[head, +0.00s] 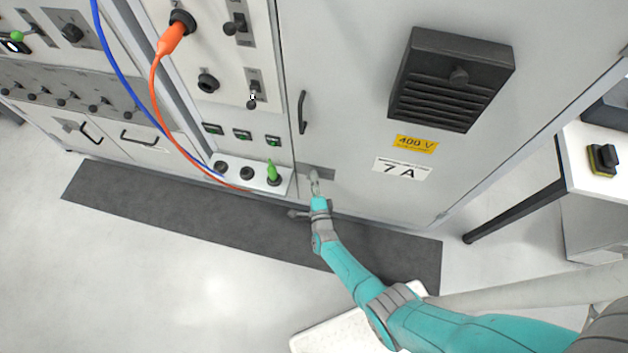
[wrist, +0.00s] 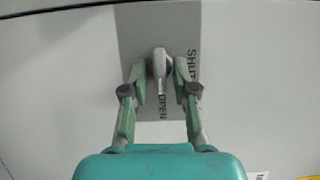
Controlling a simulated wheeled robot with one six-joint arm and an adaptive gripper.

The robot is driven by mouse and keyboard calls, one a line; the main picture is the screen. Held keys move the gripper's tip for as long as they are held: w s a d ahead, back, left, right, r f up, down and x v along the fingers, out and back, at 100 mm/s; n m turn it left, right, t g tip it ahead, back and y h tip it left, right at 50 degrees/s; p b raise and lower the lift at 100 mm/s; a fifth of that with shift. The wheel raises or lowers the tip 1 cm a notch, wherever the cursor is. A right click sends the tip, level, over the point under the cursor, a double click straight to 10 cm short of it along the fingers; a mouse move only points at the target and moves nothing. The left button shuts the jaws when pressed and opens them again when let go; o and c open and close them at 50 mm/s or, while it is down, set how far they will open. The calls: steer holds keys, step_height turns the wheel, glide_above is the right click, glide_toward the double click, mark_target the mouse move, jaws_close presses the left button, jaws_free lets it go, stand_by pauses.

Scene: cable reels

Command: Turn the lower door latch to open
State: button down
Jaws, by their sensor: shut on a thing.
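The lower door latch (wrist: 159,62) is a small light-grey lever on a darker grey plate (wrist: 132,30) in the wrist view. The plate carries the words SHUT, to the right of the lever, and OPEN, below it. The lever's narrow end lies close to OPEN; its exact angle is hard to tell. My gripper (wrist: 159,76) has a finger on each side of the lever and is shut on it. In the head view my gripper (head: 315,182) is at the bottom left of the cabinet door (head: 350,110), largely covering the latch; part of the plate (head: 326,173) shows.
A black door handle (head: 302,112) is above the latch. Left of it, a socket box (head: 222,183) holds a green plug (head: 273,172), and an orange cable (head: 153,90) hangs close by. A dark mat (head: 170,205) lies along the cabinet. A white table (head: 595,165) stands right.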

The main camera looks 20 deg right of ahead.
steer(key=shift+d, duration=0.1)
steer(key=c, duration=1.2)
jaws_free()
steer(key=v, duration=1.2)
